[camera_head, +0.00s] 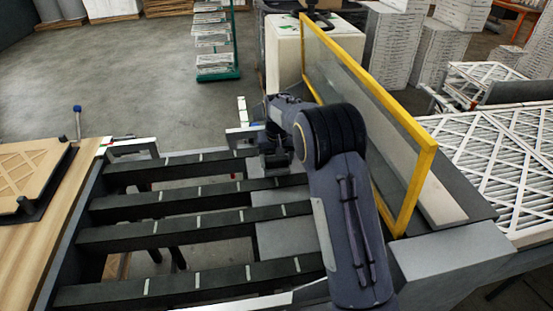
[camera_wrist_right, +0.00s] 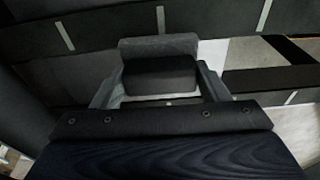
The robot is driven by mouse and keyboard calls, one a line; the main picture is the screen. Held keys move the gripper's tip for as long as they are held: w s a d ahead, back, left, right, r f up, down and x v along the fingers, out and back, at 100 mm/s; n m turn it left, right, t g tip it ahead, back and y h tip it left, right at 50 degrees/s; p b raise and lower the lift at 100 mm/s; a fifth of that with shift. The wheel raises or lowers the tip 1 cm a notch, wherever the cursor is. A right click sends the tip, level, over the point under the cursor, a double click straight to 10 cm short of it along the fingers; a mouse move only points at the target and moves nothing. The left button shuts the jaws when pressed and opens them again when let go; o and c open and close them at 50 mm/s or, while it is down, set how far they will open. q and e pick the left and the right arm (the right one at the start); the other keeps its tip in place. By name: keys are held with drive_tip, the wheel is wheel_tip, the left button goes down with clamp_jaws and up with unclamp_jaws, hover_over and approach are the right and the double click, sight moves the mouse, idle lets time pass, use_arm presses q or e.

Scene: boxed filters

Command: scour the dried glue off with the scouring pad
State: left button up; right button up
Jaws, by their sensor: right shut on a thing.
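My right gripper (camera_head: 274,164) points down over the dark slatted conveyor frame (camera_head: 185,236), near its far right part. In the right wrist view the gripper (camera_wrist_right: 160,84) is shut on a dark block (camera_wrist_right: 160,76), which looks like the scouring pad. Grey finger parts flank it, and dark bars with pale stripes lie beyond. I cannot tell whether the pad touches a bar. No patch of dried glue can be made out for sure; the pale marks on the bars look like regular stripes. My left gripper is not in view.
A yellow-framed clear panel (camera_head: 428,165) stands close to the right of my arm. A wooden table (camera_head: 28,250) is at the left. Pleated filters (camera_head: 490,150) lie at the right, and filter stacks stand behind. Open floor (camera_head: 130,80) lies beyond the frame.

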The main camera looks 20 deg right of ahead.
drive_tip(key=shift+f+b, duration=0.55)
drive_tip(key=shift+f, duration=0.35)
drive_tip(key=shift+r, duration=0.1)
drive_tip(key=shift+w+d+r+p, duration=0.15)
drive_tip(key=shift+w+p, duration=0.45)
drive_tip(key=shift+p, duration=0.05)
drive_tip(key=shift+w+d, duration=0.2)
drive_tip(key=shift+w, duration=0.5)
drive_tip(key=shift+w+d+f, duration=0.1)
drive_tip(key=shift+w+d, duration=0.1)
drive_tip(key=shift+w, duration=0.6)
drive_tip(key=shift+w+d+f, duration=0.1)
drive_tip(key=shift+w+d, duration=0.1)
drive_tip(key=shift+w, duration=0.55)
drive_tip(key=shift+w+d+f, duration=0.1)
drive_tip(key=shift+w+d, duration=0.1)
drive_tip(key=shift+w, duration=0.6)
drive_tip(key=shift+w+d, duration=0.2)
drive_tip(key=shift+w, duration=0.45)
drive_tip(key=c, duration=0.4)
drive_tip(key=shift+r, duration=0.1)
